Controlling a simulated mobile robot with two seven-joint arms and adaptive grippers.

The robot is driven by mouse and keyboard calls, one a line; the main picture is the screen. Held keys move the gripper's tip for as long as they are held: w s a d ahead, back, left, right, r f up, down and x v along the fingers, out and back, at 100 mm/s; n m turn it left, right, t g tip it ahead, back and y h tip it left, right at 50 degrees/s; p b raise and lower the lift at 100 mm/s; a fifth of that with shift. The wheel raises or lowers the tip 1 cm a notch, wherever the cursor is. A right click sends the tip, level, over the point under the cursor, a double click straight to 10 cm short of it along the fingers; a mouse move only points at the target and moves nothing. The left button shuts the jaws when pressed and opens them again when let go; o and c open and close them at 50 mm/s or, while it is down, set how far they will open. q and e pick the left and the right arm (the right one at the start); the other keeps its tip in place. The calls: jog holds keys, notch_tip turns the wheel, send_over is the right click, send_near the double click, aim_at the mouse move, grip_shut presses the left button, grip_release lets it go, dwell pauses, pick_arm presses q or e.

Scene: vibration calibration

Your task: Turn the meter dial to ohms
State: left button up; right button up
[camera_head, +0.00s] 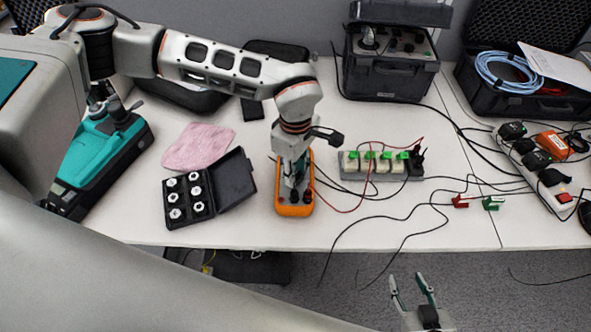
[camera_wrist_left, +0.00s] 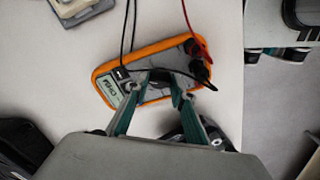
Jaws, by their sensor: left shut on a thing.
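The orange meter (camera_head: 295,209) lies on the white table below my left arm. In the left wrist view the meter (camera_wrist_left: 99,69) shows its lit screen (camera_wrist_left: 111,91) at the left end and plugged leads at the right end. My left gripper (camera_head: 293,184) points down over the middle of the meter. In the left wrist view my left gripper (camera_wrist_left: 172,80) has its fingers closed on either side of the dark dial (camera_wrist_left: 177,93). The dial's pointer and markings cannot be read. My right gripper (camera_head: 412,284) is open and empty, in front of the table edge.
An open black case with white nuts (camera_head: 174,199) and a pink cloth (camera_head: 200,146) lie left of the meter. A grey block with green-topped parts (camera_head: 349,167) is at the right. Red and black leads cross the table there. A power strip (camera_head: 549,187) lies further right.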

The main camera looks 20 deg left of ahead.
pick_arm(q)
jog(key=shift+m, duration=0.6)
jog(key=o, duration=1.1)
notch_tip(320, 180, up, 12)
jog(key=shift+s, duration=0.1)
dwell(0.4)
